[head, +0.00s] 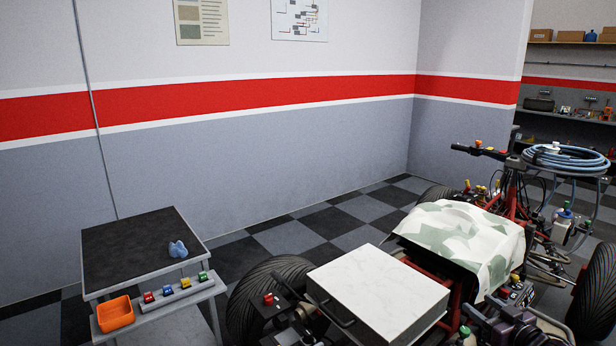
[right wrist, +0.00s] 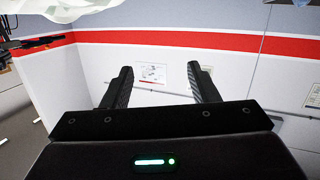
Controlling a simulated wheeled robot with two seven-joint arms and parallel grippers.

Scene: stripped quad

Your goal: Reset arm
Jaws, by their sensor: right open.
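My right gripper (right wrist: 160,68) shows in the right wrist view with its two black fingers apart and nothing between them. Behind the fingers are only the wall with its red stripe and a poster. I cannot clearly make out the right gripper in the head view. My left gripper is in neither view.
The stripped quad (head: 262,290) fills the lower right, with a white box (head: 380,285) and camouflage cover (head: 455,232). Checkered floor lies behind.

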